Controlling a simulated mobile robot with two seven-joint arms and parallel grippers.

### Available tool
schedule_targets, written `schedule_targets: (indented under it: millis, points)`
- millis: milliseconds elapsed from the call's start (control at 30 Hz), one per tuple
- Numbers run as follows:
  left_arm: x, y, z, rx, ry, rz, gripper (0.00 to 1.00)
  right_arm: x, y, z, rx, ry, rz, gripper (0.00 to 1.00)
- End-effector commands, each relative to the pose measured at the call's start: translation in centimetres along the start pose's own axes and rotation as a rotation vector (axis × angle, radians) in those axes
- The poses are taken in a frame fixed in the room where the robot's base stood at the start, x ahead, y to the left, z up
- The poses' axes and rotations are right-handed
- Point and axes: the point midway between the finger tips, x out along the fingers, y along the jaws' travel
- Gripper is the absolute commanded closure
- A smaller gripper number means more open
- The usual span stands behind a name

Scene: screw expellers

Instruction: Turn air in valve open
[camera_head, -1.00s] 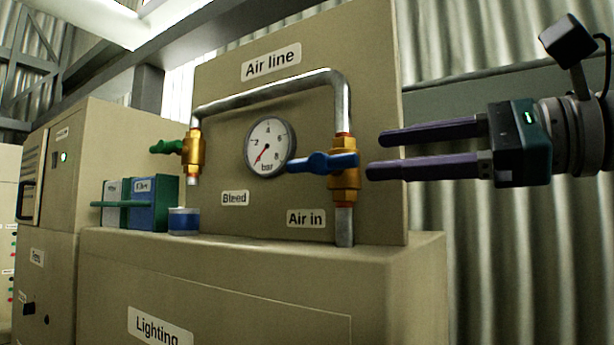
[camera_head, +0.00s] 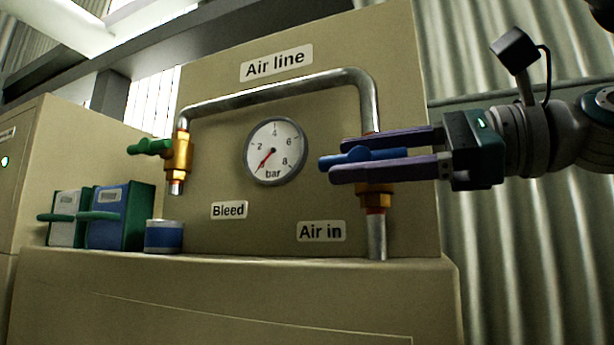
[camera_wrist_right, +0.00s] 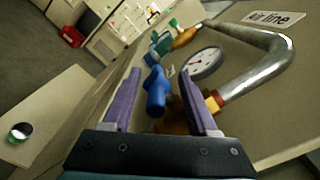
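The air in valve has a blue lever handle (camera_head: 362,156) on a brass body (camera_head: 375,194), in the right vertical pipe above the "Air in" label (camera_head: 321,231). The handle points left, across the pipe. My right gripper (camera_head: 335,159) is open, with one purple finger above the handle and one below. In the right wrist view the blue handle (camera_wrist_right: 156,92) lies between the spread fingers (camera_wrist_right: 155,90), with gaps on both sides. The gauge (camera_head: 275,151) has its red needle at the low end. My left gripper is not in view.
A green-handled bleed valve (camera_head: 178,152) is on the left pipe end. A bent metal pipe (camera_head: 280,92) arches over the gauge. Free room lies right of the panel.

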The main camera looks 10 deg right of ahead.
Motion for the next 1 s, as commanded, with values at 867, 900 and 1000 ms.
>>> schedule_targets:
  millis: [867,900,1000]
  points:
    - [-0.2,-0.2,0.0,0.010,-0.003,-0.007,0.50,0.1,0.1,0.0,0.002,0.003,0.005,1.00]
    - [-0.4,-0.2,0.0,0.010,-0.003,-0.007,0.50,0.1,0.0,0.0,0.002,0.006,0.008,1.00]
    - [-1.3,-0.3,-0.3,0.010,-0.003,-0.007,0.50,0.1,-0.2,0.2,0.003,0.020,0.022,1.00]
